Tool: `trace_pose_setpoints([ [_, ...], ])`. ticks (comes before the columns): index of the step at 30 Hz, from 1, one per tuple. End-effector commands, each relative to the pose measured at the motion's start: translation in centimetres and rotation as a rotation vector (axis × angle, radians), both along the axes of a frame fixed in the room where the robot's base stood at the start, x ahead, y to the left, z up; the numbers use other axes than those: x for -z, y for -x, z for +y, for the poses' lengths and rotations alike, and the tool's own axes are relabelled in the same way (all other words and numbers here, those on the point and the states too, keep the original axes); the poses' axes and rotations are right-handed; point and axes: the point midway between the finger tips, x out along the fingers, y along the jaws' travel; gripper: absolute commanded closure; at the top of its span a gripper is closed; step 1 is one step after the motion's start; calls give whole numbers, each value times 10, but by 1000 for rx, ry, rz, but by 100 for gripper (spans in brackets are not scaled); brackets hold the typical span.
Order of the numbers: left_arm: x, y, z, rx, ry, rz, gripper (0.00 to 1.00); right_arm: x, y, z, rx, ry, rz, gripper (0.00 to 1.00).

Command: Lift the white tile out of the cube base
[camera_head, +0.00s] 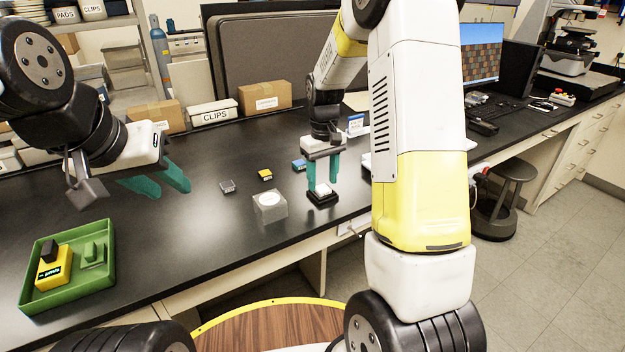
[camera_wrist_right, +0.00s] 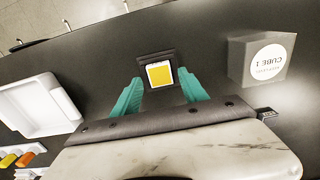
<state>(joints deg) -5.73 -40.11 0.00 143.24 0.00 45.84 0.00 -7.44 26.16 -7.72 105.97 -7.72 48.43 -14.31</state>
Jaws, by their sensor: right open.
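The black cube base (camera_head: 322,198) stands near the table's front edge, with a small white tile (camera_head: 323,189) in its top. In the right wrist view the base (camera_wrist_right: 172,55) is a dark square, and the tile shows a white edge around a yellow face (camera_wrist_right: 160,74). My right gripper (camera_head: 323,185) points down over the base, its teal fingers apart on either side of the tile. In the right wrist view this gripper (camera_wrist_right: 160,83) is open, and contact with the tile cannot be told. My left gripper (camera_head: 169,190) is open and empty above the table at left.
A grey block labelled CUBE 1 (camera_wrist_right: 264,58) stands beside the base; it is left of it in the head view (camera_head: 270,208). Small grey (camera_head: 227,187), yellow (camera_head: 265,175) and blue (camera_head: 299,165) boxes lie behind. A green tray (camera_head: 105,262) is at front left. A white tray (camera_wrist_right: 35,107) is nearby.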

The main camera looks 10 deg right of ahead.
Motion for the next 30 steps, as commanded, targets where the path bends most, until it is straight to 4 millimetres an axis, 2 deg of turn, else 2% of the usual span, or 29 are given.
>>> trace_pose_setpoints([
  [6, 0, 0, 0, 0, 0, 0, 64, 11, 0, 0, 0, 0, 0, 49],
  [20, 0, 0, 0, 0, 0, 0, 64, 12, 0, 0, 0, 0, 0, 49],
  [27, 0, 0, 0, 0, 0, 0, 64, 12, 0, 0, 0, 0, 0, 96],
  [28, 0, 0, 0, 0, 0, 0, 64, 12, 0, 0, 0, 0, 0, 100],
  [30, 0, 0, 0, 0, 0, 0, 64, 12, 0, 0, 0, 0, 0, 100],
])
